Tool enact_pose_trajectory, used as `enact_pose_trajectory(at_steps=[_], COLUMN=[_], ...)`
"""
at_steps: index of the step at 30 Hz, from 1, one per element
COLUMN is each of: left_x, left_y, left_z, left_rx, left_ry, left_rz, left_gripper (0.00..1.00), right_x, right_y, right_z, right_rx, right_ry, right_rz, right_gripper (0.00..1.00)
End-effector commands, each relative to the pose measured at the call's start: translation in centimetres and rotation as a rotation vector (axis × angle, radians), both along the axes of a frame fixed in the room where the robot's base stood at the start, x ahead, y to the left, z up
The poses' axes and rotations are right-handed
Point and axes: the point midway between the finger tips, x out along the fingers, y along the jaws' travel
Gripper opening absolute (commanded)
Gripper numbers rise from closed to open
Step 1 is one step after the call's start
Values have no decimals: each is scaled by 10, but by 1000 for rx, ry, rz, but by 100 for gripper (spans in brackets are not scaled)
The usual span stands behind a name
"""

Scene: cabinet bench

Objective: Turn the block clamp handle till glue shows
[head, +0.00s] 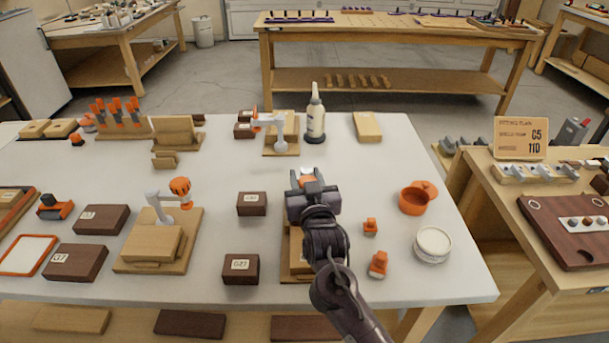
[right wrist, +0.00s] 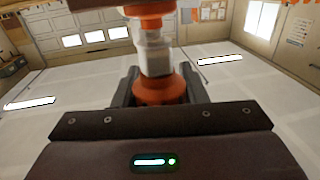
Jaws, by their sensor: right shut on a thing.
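My right gripper (head: 306,180) reaches over the middle of the bench and is shut on the orange handle of a block clamp. In the right wrist view the orange handle (right wrist: 160,92) sits between the dark fingers, with a pale grey shaft (right wrist: 155,55) and another orange part beyond it. In the head view my arm hides most of this clamp and of the wooden block and base board (head: 287,265) below it. I cannot see the glue line. My left gripper is not in view.
A similar clamp (head: 172,205) stands left on a board with a wooden block; another (head: 270,123) stands at the back. Dark labelled blocks (head: 251,204) lie left of my arm. A glue bottle (head: 315,118) is behind. Orange cup (head: 413,201) and white tub (head: 433,244) stand right.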

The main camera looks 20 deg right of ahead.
Motion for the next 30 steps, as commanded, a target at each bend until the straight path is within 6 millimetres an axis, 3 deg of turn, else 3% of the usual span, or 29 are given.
enact_pose_trajectory(at_steps=[12,26,27,30], left_x=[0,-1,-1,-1], left_y=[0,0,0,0], left_z=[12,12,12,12], left_rx=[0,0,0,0], left_ry=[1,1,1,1], left_rz=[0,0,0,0], left_gripper=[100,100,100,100], right_x=[0,0,0,0], right_y=[-2,-3,-3,-3], right_z=[1,1,1,1], right_rx=[1,-1,-1,-1], right_ry=[0,-3,-3,-3], right_rz=[-176,-194,-193,-193], right_gripper=[16,16,40,53])
